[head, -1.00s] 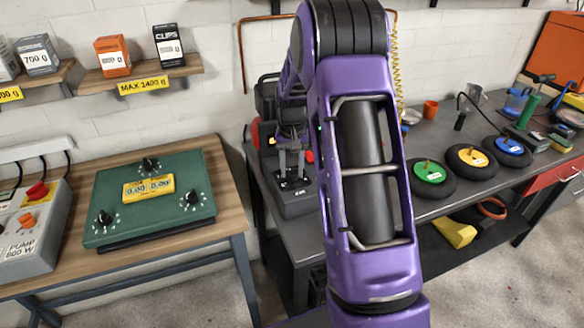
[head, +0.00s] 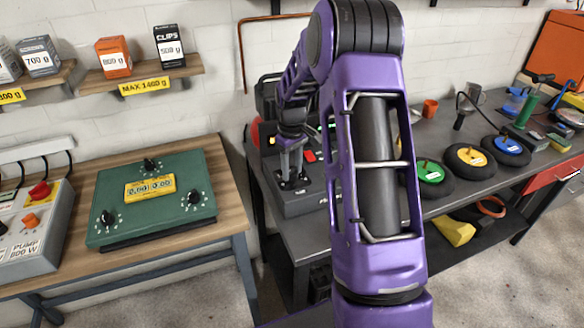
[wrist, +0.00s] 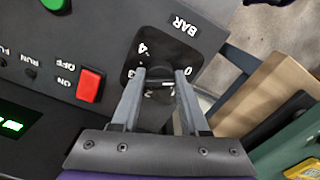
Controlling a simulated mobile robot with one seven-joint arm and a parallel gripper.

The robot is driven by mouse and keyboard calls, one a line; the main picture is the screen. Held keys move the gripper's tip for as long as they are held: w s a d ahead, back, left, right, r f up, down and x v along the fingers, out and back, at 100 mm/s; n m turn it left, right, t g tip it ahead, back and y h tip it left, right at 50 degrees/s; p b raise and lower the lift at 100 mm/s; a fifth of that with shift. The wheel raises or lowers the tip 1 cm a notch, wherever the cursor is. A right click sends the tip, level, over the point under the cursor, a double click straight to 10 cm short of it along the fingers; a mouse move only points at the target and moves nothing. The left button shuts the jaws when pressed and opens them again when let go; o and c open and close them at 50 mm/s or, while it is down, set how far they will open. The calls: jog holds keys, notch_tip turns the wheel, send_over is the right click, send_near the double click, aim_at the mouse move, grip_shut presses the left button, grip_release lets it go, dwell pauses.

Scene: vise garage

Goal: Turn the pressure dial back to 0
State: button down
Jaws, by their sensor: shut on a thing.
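The pressure dial (wrist: 160,75) is a dark knob on a black plate marked BAR, with numbers including 0, 3 and 4 around it. In the wrist view my gripper (wrist: 161,71) has one finger on each side of the knob and is shut on it. A short white mark shows on the knob between the fingers, on the side toward the 0; its exact reading is unclear. In the head view my gripper (head: 291,178) reaches down onto the front panel of the dark machine (head: 300,204). The dial itself is mostly hidden there by the fingers.
A red switch (wrist: 90,85) marked ON/OFF and a green button (wrist: 55,4) sit near the dial. A green panel box (head: 110,229) with knobs stands on the wooden table at left. Rubber discs (head: 464,163) lie on the bench at right.

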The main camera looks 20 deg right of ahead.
aim_at(292, 169)
dwell(0.4)
jog(key=shift+c, duration=2.2)
grip_release()
jog(key=shift+r, duration=0.1)
notch_tip(292, 169, up, 17)
jog(key=p, duration=0.1)
jog(key=shift+r, duration=0.15)
